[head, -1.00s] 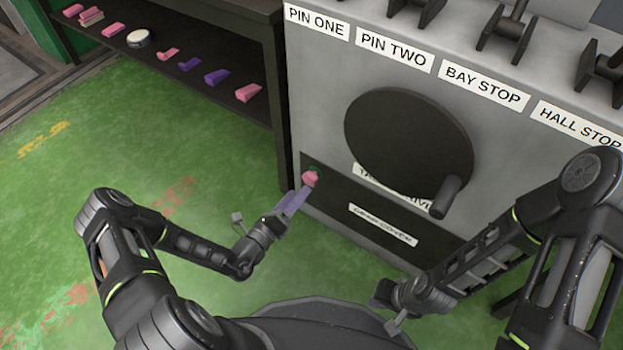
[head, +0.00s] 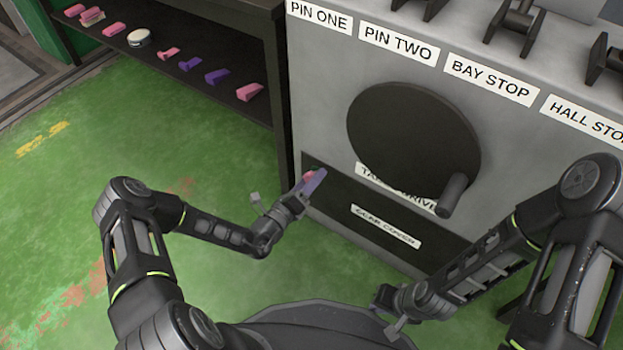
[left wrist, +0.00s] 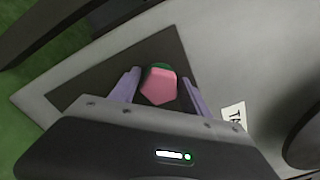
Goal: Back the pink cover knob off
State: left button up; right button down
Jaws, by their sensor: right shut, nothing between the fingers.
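The pink cover knob (head: 309,177) sits at the upper left corner of the dark gear cover panel (head: 340,205). In the left wrist view the knob (left wrist: 159,87) is many-sided, with a green ring (left wrist: 160,66) behind it. My left gripper (head: 315,184) has purple fingers and is at the knob. In the left wrist view its fingers (left wrist: 160,84) stand on either side of the knob, open, with a narrow gap showing on each side. My right gripper (head: 393,312) is low in front of the cabinet, away from the knob, shut and empty.
A large dark handwheel (head: 410,130) with a protruding handle (head: 453,194) is right of the knob. Levers stand on the cabinet top above labels. A dark shelf (head: 205,80) at the left holds pink and purple pieces and a round white-topped item. Green floor is clear at left.

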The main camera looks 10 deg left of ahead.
pick_arm(q)
jog(key=c, duration=1)
jog(key=shift+n, duration=0.4)
